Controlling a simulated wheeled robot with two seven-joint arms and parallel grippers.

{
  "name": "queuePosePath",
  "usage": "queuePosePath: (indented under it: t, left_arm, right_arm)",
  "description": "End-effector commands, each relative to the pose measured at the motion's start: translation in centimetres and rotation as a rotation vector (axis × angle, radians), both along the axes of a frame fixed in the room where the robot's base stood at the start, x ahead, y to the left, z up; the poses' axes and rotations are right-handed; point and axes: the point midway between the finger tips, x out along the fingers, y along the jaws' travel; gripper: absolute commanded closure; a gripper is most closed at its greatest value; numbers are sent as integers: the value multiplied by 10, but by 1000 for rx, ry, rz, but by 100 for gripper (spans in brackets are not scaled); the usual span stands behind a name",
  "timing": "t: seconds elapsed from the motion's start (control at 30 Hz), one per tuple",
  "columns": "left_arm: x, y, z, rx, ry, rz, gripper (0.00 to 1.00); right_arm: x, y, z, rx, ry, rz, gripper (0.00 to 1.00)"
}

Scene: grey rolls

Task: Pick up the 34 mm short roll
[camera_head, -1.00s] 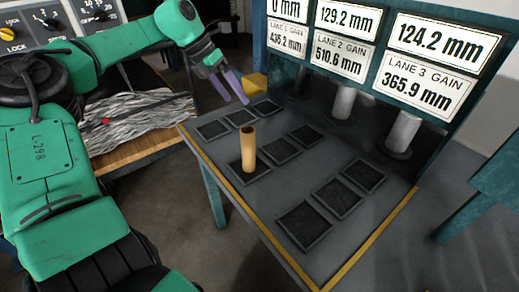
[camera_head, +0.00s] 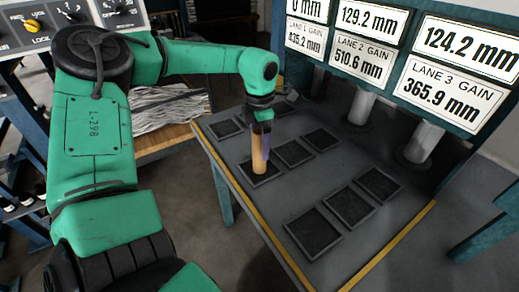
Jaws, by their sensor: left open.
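A tan upright roll (camera_head: 259,158) stands on one of the black square pads on the grey table, in the head view. No size label shows on it. My left gripper (camera_head: 262,138) points down over the roll's upper part, open. My right gripper is not in view.
Several black pads (camera_head: 313,232) lie empty on the grey table (camera_head: 300,185). Pale grey cylinders (camera_head: 424,143) stand at the back under a teal panel with lane readouts (camera_head: 455,95). A wooden bench (camera_head: 165,140) with silvery strands is at left.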

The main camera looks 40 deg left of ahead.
Motion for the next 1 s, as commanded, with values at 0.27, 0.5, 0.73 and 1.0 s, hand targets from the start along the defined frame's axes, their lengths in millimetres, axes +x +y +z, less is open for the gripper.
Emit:
queuePosePath:
  t: [0.27,0.5,0.73,1.0]
  left_arm:
    - [0,0,-4,0,-1,0,29]
    - [0,0,-4,0,-1,0,100]
    - [0,0,-2,0,-2,0,100]
    - [1,0,38,2,-7,1,100]
  right_arm:
    - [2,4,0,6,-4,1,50]
    - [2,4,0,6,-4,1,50]
    - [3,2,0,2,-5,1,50]
    - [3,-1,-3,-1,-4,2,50]
